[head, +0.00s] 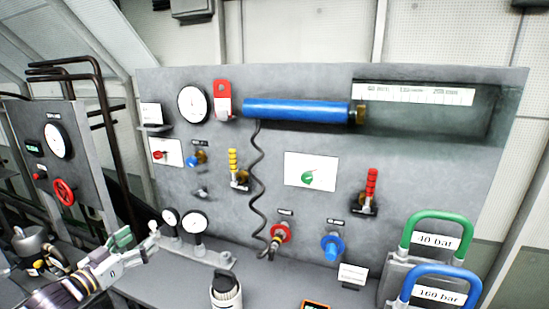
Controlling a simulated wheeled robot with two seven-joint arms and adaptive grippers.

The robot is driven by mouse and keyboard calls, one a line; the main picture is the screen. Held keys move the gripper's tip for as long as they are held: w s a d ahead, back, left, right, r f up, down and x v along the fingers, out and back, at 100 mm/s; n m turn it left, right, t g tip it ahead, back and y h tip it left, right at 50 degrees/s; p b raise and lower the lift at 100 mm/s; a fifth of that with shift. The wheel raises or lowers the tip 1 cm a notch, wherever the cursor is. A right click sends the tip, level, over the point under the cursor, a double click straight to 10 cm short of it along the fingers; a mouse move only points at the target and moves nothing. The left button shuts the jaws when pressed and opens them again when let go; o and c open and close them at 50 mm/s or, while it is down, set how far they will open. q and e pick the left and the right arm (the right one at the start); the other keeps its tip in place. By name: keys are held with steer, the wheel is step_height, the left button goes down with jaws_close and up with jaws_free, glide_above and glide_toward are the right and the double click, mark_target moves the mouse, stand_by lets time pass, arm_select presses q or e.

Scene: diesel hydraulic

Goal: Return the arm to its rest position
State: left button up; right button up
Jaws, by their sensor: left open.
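My left arm comes in at the lower left, and its gripper (138,240) is open in front of the panel's lower left corner. It points up and to the right, towards the two small gauges (183,219) on the bench. I see nothing held between its fingers. A small green piece shows at the gripper; I cannot tell whether it is part of it. My right gripper is not in view.
A grey panel (330,225) carries a blue cylinder (298,109), a large gauge (193,104), valves and a coiled black hose (256,185). Green and blue handled weights (438,240) stand at the right. A side console (58,165) with a red handwheel stands left.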

arm_select(q)
steer(key=s+a+f+m+g+y, duration=0.15)
steer(key=a+f+y, duration=0.25)
steer(key=a+f, duration=0.75)
steer(key=s+a+f+m+g+y, duration=0.15)
steer(key=a+f+y, duration=0.25)
steer(key=a+f, duration=0.75)
steer(key=s+a+f+n+g+y, duration=0.15)
steer(key=s+a+f+g, duration=0.35)
steer(key=s+f, duration=0.7)
steer(key=s+a+f+n+g+y, duration=0.1)
steer(key=s+a+f+g+y, duration=0.1)
steer(key=s+a+f, duration=0.8)
steer(key=s+d+f+n+g+h, duration=0.1)
steer(key=s+d+f+g, duration=0.2)
steer(key=s+d+f, duration=0.85)
steer(key=s+d+f+g+h, duration=0.1)
steer(key=s+d+f+g, duration=0.2)
steer(key=s+d+f, duration=0.9)
steer(key=s+d+f+h, duration=0.2)
steer(key=s+d+f, duration=0.6)
steer(key=d, duration=0.3)
steer(key=w+d+h, duration=0.1)
steer(key=w+d, duration=0.1)
steer(key=d, duration=0.6)
steer(key=w+d+f+n, duration=0.1)
steer(key=w+d, duration=0.2)
steer(key=d, duration=0.5)
steer(key=shift+h, duration=0.35)
